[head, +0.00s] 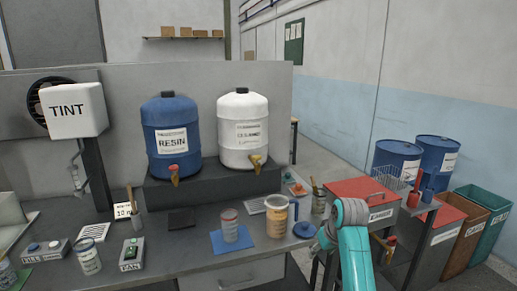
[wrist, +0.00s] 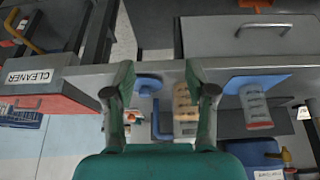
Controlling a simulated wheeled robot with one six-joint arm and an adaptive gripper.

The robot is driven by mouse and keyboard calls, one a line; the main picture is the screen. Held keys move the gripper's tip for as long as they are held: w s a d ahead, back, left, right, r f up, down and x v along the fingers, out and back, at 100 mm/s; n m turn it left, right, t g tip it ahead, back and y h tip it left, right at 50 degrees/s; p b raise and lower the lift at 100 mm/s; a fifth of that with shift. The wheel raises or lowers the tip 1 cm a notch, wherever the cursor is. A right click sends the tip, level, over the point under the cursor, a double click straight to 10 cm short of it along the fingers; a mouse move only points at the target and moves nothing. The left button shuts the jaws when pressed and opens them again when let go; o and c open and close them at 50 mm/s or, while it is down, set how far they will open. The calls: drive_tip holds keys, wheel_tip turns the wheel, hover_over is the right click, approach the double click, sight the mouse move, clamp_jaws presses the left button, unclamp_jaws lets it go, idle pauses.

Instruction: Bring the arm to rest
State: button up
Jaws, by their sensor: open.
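My teal arm (head: 354,245) rises at the lower right of the head view, in front of the bench's right end. Its fingers cannot be made out there. In the wrist view my gripper (wrist: 161,88) has its two fingers wide apart with nothing held between them. Beyond the fingers are the bench edge, a blue disc (wrist: 148,82) and an amber-filled measuring cup (wrist: 184,102). The gripper appears apart from them. The same cup (head: 277,217) and blue disc (head: 304,230) show on the bench in the head view, just left of my arm.
A clear cup (head: 230,226) stands on a blue mat (head: 217,247). The blue resin drum (head: 171,138) and white drum (head: 242,130) stand on a raised block behind. A red-topped cleaner cart (head: 358,190) and bins (head: 490,220) are at right. Floor shows between bench and wall.

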drive_tip(key=s+a+f+m+t, duration=0.1)
drive_tip(key=s+f+t, duration=0.1)
drive_tip(key=s+f, duration=0.9)
drive_tip(key=s+f+m+t, duration=0.1)
drive_tip(key=s+f+t, duration=0.1)
drive_tip(key=s+f, duration=0.95)
drive_tip(key=s+t+h, duration=0.1)
drive_tip(key=s+t, duration=0.2)
drive_tip(key=s, duration=2.1)
drive_tip(key=s+r+m+t, duration=0.1)
drive_tip(key=s+r+t, duration=0.2)
drive_tip(key=s+r, duration=1.2)
drive_tip(key=shift+r, duration=0.25)
